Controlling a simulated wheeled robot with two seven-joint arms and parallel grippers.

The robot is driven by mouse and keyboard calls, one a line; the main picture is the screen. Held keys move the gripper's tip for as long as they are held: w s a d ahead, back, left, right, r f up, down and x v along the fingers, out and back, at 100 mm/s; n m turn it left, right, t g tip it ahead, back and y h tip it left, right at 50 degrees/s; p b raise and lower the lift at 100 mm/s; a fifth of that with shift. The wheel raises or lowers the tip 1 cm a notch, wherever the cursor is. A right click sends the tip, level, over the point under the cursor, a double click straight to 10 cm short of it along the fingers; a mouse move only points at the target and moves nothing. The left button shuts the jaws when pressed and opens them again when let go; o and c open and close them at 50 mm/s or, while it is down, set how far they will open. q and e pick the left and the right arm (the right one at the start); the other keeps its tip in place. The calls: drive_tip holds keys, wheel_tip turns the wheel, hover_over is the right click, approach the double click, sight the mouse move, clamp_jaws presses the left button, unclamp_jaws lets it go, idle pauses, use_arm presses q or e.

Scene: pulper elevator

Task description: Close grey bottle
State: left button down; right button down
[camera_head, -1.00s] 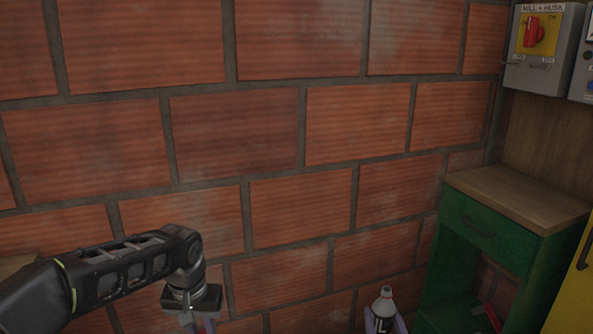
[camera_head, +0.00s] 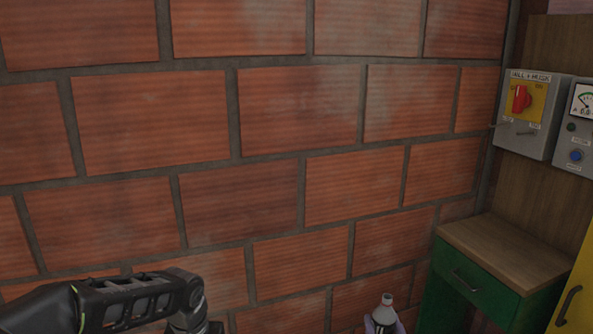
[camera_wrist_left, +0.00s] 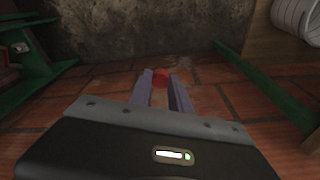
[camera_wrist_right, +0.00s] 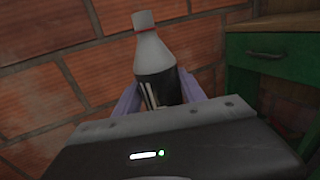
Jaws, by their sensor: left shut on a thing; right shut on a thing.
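The grey bottle (camera_head: 386,303) stands roughly upright low in the head view. It has a pale tapering neck and a dark label, and shows larger in the right wrist view (camera_wrist_right: 160,65). My right gripper (camera_head: 384,326) is shut on its body; the fingers show on both sides of it in the right wrist view (camera_wrist_right: 160,98). My left gripper (camera_wrist_left: 160,82) is shut on a small red cap-like piece (camera_wrist_left: 160,75) at its fingertips, apart from the bottle. In the head view the left gripper is cut off by the bottom edge.
A red brick wall (camera_head: 240,210) fills the background. A green cabinet with a wooden top (camera_head: 510,250) stands at right, below a grey switch box (camera_head: 530,125) with a red knob. In the left wrist view, a white ribbed container (camera_wrist_left: 298,18) sits at top right.

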drive_tip(key=s+a+f+n+g+y, duration=0.2)
drive_tip(key=s+a+f+n+y, duration=0.1)
drive_tip(key=a, duration=0.4)
drive_tip(key=s+a+f+n+g+y, duration=0.2)
drive_tip(key=s+a+f+n+y, duration=0.1)
drive_tip(key=s+a+n+y, duration=0.2)
drive_tip(key=s+a+y, duration=0.2)
drive_tip(key=a+y, duration=0.1)
drive_tip(key=shift+s+a+f+y, duration=0.25)
drive_tip(key=shift+s+f+y, duration=0.05)
drive_tip(key=shift+f, duration=0.05)
use_arm(q)
drive_tip(key=s+d+r+m, duration=0.1)
drive_tip(key=d+r+m, duration=0.2)
drive_tip(key=d, duration=0.5)
drive_tip(key=d+r+m+h, duration=0.1)
drive_tip(key=d+r+m, duration=0.2)
drive_tip(key=d+r, duration=0.3)
drive_tip(key=s+d+r+m, duration=0.1)
drive_tip(key=d+r+m, duration=0.3)
drive_tip(key=d, duration=0.6)
drive_tip(key=shift+s+r+g, duration=0.3)
drive_tip(key=shift+r, duration=0.35)
drive_tip(key=shift+a+f, duration=0.1)
drive_tip(key=shift+f, duration=1.9)
